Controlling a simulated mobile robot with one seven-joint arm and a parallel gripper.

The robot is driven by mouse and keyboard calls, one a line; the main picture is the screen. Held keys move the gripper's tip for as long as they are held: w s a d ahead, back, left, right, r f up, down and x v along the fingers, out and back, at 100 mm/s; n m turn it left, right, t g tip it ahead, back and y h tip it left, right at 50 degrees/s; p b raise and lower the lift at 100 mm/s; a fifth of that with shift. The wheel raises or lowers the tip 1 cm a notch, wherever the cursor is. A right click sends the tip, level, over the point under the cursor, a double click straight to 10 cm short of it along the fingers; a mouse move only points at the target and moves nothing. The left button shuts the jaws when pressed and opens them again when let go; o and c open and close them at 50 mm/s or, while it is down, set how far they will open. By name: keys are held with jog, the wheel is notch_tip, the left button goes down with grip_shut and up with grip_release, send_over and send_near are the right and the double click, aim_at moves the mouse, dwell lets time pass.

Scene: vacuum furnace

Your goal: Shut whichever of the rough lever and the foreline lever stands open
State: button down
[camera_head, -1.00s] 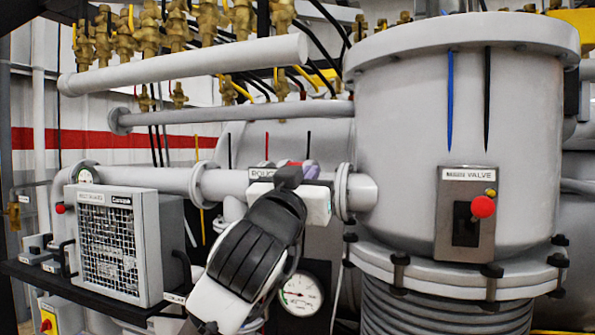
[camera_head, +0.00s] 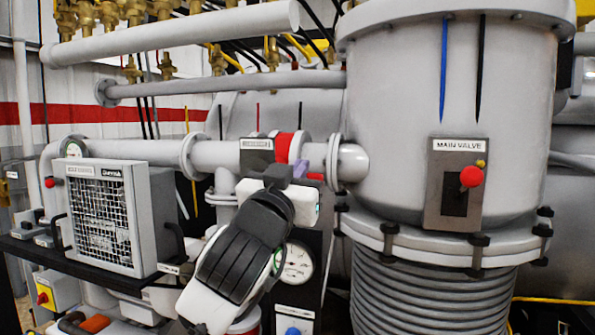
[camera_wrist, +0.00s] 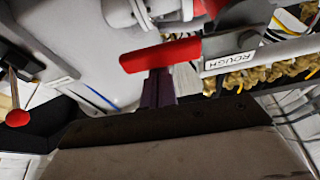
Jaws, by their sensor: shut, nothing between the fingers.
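The rough lever's red handle (camera_wrist: 160,55) lies across the middle of the wrist view, next to a plate reading ROUGH (camera_wrist: 235,58). In the head view part of the red handle (camera_head: 316,177) shows just right of my gripper (camera_head: 291,170), below the horizontal pipe. My gripper (camera_wrist: 167,80) is shut and empty, its dark and grey fingertips right at the handle; I cannot tell whether they touch. The handle's pivot is partly hidden, so its exact angle is unclear. I cannot make out the foreline lever in either view.
The main valve panel (camera_head: 433,205) with a red knob (camera_head: 471,176) is on the large grey chamber (camera_head: 400,110) at right. A mesh-fronted box (camera_head: 105,215) stands on a black shelf at left. A dial gauge (camera_head: 297,263) is just below and right of my wrist.

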jog(key=w+a+f+m+g+h+b, duration=0.1)
jog(key=a+f+m+g+h+b, duration=0.1)
jog(key=m, duration=0.8)
jog(key=w+a+f+m+g+h+b, duration=0.1)
jog(key=a+f+m+g+b, duration=0.3)
jog(key=f+m, duration=0.4)
jog(key=shift+w+a+f+m+h+b, duration=0.2)
jog(key=shift+a+f+m+h+b, duration=0.25)
jog(key=shift+m+b, duration=0.55)
jog(key=shift+a+r, duration=0.1)
jog(key=shift+a, duration=0.2)
